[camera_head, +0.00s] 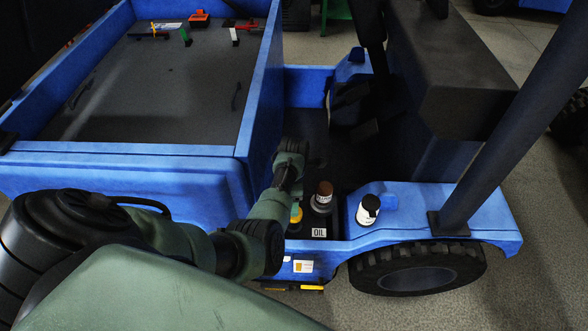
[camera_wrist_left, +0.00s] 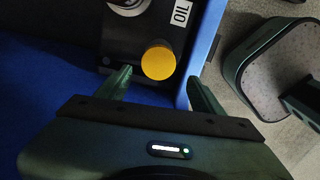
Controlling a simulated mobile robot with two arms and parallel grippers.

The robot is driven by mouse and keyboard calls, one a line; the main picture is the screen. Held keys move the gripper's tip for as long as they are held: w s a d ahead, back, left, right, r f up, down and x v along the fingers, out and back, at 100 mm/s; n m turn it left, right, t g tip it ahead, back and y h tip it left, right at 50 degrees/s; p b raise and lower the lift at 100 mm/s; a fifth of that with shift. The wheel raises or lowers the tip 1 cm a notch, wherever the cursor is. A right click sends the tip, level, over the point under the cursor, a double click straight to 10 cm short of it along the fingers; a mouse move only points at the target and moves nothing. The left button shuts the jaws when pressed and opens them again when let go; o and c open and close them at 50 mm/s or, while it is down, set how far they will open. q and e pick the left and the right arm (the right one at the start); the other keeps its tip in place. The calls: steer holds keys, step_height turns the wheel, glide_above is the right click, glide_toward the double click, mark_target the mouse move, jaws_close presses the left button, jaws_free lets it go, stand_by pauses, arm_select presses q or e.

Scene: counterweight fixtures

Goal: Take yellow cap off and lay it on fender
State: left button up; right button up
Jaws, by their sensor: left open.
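The round yellow cap (camera_wrist_left: 158,62) shows from above in the left wrist view, beside a label reading OIL. In the head view a yellow part, seemingly the cap (camera_head: 296,214), is partly hidden by my left arm. My left gripper (camera_wrist_left: 160,90) is open, with its two fingers on either side of the cap in the picture and no contact visible. In the head view its fingertips cannot be made out. The blue fender (camera_head: 430,208) lies over the black wheel on the right. My right gripper is not in view.
A white bottle with a black cap (camera_head: 368,209) is on the fender. A black post (camera_head: 515,120) rises from the fender. The blue cargo bed (camera_head: 165,149) at left holds several small tools.

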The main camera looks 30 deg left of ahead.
arm_select(q)
step_height(320, 180, down, 7)
steer(key=b, duration=0.5)
steer(key=shift+w+a+f, duration=0.1)
steer(key=shift+f, duration=0.1)
steer(key=shift+f+b, duration=0.35)
steer(key=shift+b, duration=0.15)
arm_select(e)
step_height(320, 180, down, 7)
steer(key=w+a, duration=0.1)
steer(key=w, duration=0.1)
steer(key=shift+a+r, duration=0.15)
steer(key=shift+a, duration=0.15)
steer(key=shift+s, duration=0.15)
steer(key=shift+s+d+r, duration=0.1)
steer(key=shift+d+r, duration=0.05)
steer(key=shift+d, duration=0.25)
